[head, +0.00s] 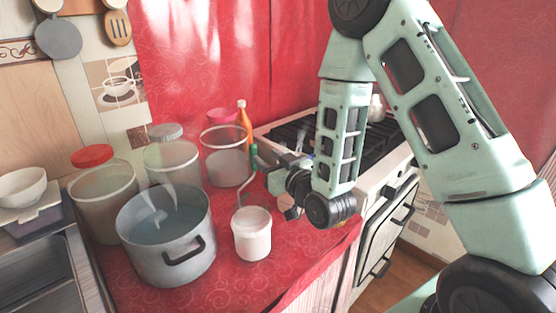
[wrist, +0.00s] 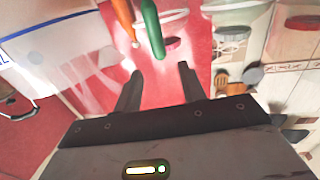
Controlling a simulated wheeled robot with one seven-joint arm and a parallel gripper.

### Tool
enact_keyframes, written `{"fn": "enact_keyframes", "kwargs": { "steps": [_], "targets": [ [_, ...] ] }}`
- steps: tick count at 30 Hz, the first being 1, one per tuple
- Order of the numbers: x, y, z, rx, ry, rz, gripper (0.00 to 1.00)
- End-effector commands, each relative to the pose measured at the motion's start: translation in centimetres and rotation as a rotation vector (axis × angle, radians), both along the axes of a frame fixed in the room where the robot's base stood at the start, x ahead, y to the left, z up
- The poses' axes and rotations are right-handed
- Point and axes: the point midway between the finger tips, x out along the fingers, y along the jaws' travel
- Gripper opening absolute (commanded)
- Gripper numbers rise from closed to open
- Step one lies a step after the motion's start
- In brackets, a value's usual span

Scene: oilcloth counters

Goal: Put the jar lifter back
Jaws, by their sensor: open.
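The jar lifter, with a green handle (head: 253,157) and a thin bent grey shaft, stands tilted in the head view. Its lower end reaches the mouth of a white tub (head: 252,236); whether it rests inside is unclear. The green handle also shows in the wrist view (wrist: 152,28), beyond my fingertips. My gripper (head: 268,172) is just right of the handle in the head view. In the wrist view my gripper (wrist: 160,70) has its two dark fingers spread, with nothing between them.
A steaming grey pot (head: 168,245) stands left of the tub. Behind are a red-lidded jar (head: 103,200), a grey-lidded jar (head: 172,160), a clear container (head: 227,160) and an orange bottle (head: 243,120). A stove (head: 375,175) stands right. Red cloth (head: 235,285) in front is clear.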

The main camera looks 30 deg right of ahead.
Motion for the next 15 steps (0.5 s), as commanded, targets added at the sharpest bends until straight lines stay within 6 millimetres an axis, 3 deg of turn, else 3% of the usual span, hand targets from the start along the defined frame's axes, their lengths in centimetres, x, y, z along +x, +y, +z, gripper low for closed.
{"fn": "enact_keyframes", "kwargs": {
  "steps": [2,15],
  "targets": [
    [-1.1,-0.1,0.8,0.000,0.007,0.000,0.41],
    [-2.8,-0.4,0.7,0.000,0.004,0.000,0.41]
  ]
}}
